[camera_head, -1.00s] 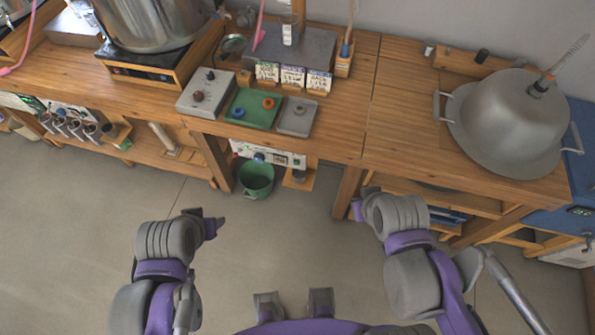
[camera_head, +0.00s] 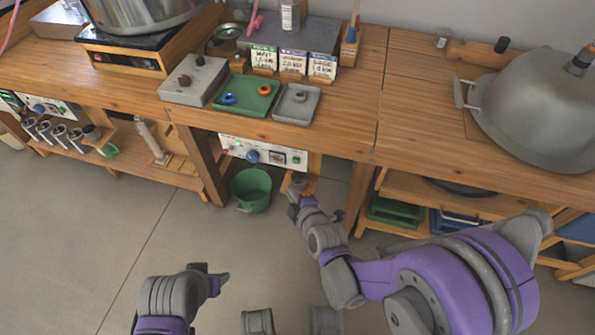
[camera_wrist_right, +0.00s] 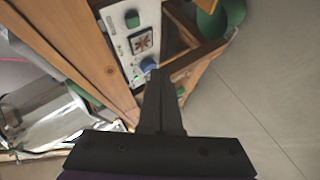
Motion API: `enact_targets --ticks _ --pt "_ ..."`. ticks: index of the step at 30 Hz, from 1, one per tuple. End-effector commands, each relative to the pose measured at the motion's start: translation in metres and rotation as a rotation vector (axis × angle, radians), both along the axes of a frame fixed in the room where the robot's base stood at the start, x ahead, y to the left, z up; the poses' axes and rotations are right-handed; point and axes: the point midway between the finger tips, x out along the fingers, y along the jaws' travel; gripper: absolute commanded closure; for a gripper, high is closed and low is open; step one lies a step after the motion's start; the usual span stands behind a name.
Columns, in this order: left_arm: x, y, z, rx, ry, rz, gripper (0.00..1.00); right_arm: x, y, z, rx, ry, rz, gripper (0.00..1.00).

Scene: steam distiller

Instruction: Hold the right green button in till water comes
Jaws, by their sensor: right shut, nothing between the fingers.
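A white control panel (camera_head: 238,149) hangs under the table's front edge. Its green button (camera_head: 296,160) is at the right end, beside a dark square picture; a blue knob (camera_head: 252,156) sits further left. I cannot tell any contact. My left gripper (camera_head: 214,275) hangs over the floor, its jaws unclear.
A green bucket (camera_head: 252,190) stands on the floor below the panel. A small wooden bracket (camera_head: 306,186) is beside my right gripper. Table legs (camera_head: 203,165) flank the panel. A green tray (camera_head: 245,96) and grey boxes are on the table. The floor in front is clear.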

Motion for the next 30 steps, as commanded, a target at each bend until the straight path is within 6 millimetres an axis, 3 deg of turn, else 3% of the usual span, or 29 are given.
enact_targets --ticks 1,6,20,30 --pt "0.001 0.000 -0.011 0.000 0.003 0.000 0.45 0.004 0.005 -0.015 -0.018 -0.022 0.018 1.00" --pt "0.003 0.000 -0.019 0.000 0.006 0.000 0.45 0.008 0.014 -0.029 -0.064 -0.077 0.053 1.00" --pt "0.003 0.000 -0.018 0.000 0.005 0.000 0.45 0.011 0.014 -0.029 -0.071 -0.083 0.056 1.00" --pt "0.002 0.000 -0.017 0.000 0.005 0.000 0.45 0.048 0.001 -0.029 -0.070 -0.081 0.054 1.00"
